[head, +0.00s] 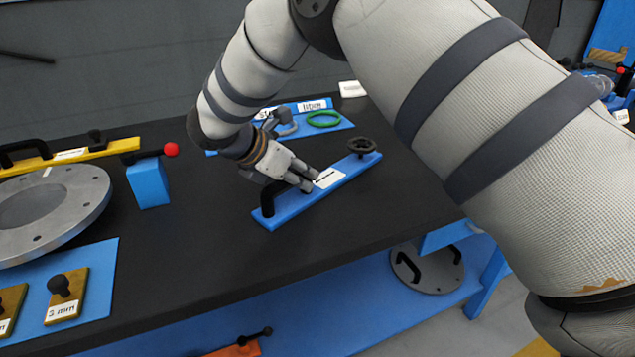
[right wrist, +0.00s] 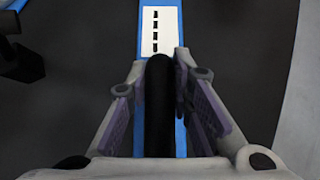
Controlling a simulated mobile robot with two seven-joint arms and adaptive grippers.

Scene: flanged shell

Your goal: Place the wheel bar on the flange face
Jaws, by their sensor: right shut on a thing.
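The wheel bar (head: 333,188) is a long blue bar with a white label, a black handle (right wrist: 158,110) and a small black handwheel (head: 362,146) at its far right end. My right gripper (head: 306,182) is shut on the black handle, with a finger on each side of it in the right wrist view. The bar is on or just above the black table top; I cannot tell which. The flange face (head: 48,208) is a large grey ring with bolt holes at the left, well apart from the bar. My left gripper is not in view.
A yellow bar (head: 110,149) lies behind the flange. A blue block (head: 149,183) with a red-knobbed lever stands between flange and bar. A green ring (head: 323,118) lies on a blue mat behind. Wooden gauges (head: 66,296) lie at front left. The table (head: 200,255) is clear in front.

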